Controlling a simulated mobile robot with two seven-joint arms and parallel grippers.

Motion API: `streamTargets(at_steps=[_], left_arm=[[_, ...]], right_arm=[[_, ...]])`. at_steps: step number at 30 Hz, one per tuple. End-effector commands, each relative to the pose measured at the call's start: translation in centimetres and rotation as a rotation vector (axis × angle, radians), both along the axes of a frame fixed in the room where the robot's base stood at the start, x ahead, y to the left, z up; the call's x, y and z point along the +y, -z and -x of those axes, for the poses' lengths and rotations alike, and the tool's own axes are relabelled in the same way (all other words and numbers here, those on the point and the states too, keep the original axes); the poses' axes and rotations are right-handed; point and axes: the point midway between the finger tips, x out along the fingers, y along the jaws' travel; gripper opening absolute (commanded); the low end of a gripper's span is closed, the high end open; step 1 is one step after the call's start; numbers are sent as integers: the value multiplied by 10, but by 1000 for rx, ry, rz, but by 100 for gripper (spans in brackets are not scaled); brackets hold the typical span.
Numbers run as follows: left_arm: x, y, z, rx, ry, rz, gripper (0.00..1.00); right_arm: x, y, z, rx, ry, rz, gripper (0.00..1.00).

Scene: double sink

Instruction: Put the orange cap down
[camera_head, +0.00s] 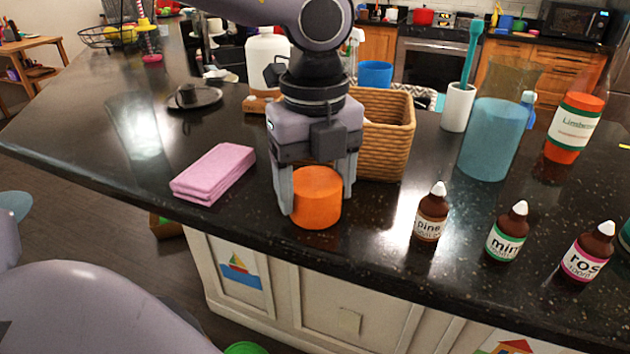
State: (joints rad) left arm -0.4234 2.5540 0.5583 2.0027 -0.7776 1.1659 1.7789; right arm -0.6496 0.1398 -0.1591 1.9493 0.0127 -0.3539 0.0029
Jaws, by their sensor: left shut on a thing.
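The orange cap (316,199) is a short round cylinder at the front middle of the dark countertop (380,250). My left gripper (315,188) points down with one finger on each side of the cap and is shut on it. The cap appears to be at or very close to the counter surface; I cannot tell whether it touches. My right gripper is not in view.
A folded pink cloth (213,173) lies left of the cap. A wicker basket (390,135) stands close behind. Brown bottles (431,213) stand to the right, with a blue-filled jar (490,135) behind them. The counter's front edge is near.

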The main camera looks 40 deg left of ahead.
Motion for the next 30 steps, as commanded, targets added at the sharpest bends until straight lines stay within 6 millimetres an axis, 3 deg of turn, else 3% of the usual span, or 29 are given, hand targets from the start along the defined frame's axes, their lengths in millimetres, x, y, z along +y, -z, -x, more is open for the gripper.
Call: streamTargets(at_steps=[4,5,6,7,20,30], left_arm=[[0,4,0,0,-1,0,43],[0,3,0,0,-1,0,81],[0,2,0,0,-1,0,94],[0,2,0,0,-1,0,97],[0,-5,-1,-2,0,0,97],[0,-77,-1,-6,-1,2,97]], right_arm=[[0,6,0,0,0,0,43],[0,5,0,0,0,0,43],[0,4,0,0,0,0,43],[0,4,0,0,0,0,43],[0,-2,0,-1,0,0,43],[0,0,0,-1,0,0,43]])
